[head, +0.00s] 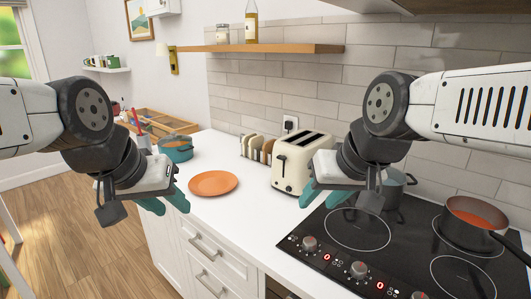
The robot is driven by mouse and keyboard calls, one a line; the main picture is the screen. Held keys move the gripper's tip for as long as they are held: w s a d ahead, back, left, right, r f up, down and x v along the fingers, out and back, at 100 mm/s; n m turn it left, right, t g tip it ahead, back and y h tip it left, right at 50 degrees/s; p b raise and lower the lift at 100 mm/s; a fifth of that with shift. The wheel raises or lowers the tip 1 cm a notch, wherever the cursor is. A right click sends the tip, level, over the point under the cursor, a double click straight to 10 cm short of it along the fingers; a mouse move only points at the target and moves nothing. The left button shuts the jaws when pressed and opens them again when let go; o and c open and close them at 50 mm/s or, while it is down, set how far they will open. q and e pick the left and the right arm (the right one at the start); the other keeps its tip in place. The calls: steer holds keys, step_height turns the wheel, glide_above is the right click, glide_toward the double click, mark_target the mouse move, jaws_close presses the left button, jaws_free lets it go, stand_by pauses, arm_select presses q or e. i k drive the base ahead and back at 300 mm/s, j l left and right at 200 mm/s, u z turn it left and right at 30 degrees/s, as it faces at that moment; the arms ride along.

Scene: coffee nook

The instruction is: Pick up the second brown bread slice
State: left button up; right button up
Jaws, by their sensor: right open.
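Several upright bread slices (257,148) stand in a row in a rack on the white counter, just left of the toaster. Some look brown and some pale; they are too small to tell one by one, and the toaster partly hides the right end. The cream toaster (293,172) has two dark slots on top, and I see no bread standing out of them. My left gripper (164,203) is open and empty, left of the orange plate (213,183). My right gripper (321,194) is open and empty, in front of the toaster's right side and partly covering it.
A black cooktop (350,262) fills the right front, with a grey pot behind my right gripper and a pan (473,220) of red content. A teal pot (175,148) and a wooden tray (160,122) stand at the back left. A shelf (260,48) hangs above.

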mark_target(267, 147)
steer(key=z, duration=0.55)
steer(key=i+j, duration=0.15)
steer(key=j, duration=0.25)
steer(key=i+j, duration=0.15)
steer(key=j, duration=0.25)
steer(key=i+j, duration=0.15)
steer(key=j, duration=0.25)
steer(key=i+j, duration=0.15)
steer(key=j, duration=0.2)
steer(key=i+j, duration=0.15)
steer(key=j, duration=0.25)
steer(key=i+j+z, duration=0.1)
steer(key=j, duration=0.3)
steer(key=i+j, duration=0.15)
steer(key=j, duration=0.25)
